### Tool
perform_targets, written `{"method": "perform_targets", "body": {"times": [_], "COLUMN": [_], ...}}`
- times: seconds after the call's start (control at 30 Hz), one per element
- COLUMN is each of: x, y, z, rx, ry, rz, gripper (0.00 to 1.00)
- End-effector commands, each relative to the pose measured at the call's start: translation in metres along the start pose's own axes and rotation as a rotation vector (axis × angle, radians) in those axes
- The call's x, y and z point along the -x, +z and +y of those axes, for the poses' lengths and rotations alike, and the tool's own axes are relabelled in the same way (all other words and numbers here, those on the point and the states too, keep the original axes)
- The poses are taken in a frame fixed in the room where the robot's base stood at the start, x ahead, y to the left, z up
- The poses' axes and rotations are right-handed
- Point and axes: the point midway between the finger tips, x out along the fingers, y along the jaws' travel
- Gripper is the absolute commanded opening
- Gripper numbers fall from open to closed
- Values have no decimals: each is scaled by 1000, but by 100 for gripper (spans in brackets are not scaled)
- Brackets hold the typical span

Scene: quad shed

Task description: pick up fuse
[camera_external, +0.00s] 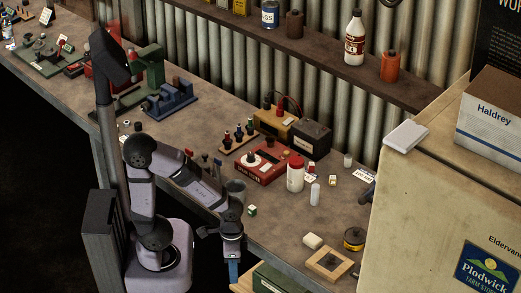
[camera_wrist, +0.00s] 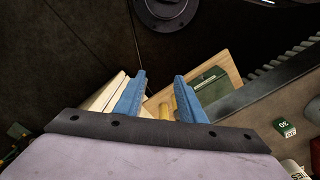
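No part is plainly labelled as a fuse. A small green and white block (camera_external: 252,210) lies on the workbench near its front edge. It also shows at the right of the wrist view (camera_wrist: 285,128), with "30" on its white side. Whether it is the fuse I cannot tell. My gripper (camera_external: 233,280) hangs beside the bench's front edge, left of and below the block in the outside view. In the wrist view my gripper (camera_wrist: 160,76) has its blue fingers apart, with a yellowish thing (camera_wrist: 182,102) in the space beyond them; no contact shows.
A white bottle with a red cap (camera_external: 296,175), a white cylinder (camera_external: 315,194) and a red device (camera_external: 260,168) stand behind. A wooden frame (camera_external: 328,265) lies right. A green box (camera_external: 272,280) is at the lower edge.

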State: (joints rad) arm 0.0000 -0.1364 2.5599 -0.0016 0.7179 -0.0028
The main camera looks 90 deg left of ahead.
Motion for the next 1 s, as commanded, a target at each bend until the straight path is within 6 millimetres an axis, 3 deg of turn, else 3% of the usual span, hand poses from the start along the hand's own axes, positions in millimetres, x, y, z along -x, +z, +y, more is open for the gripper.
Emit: {"method": "perform_targets", "body": {"times": [0.47, 0.5, 0.8, 1.0], "x": [0, 0, 0, 2], "y": [0, 0, -1, -23], "z": [0, 0, 0, 4], "rx": [0, 0, 2, 60], "ry": [0, 0, 1, 25], "rz": [0, 0, 2, 67], "gripper": [36, 42, 42, 42]}}
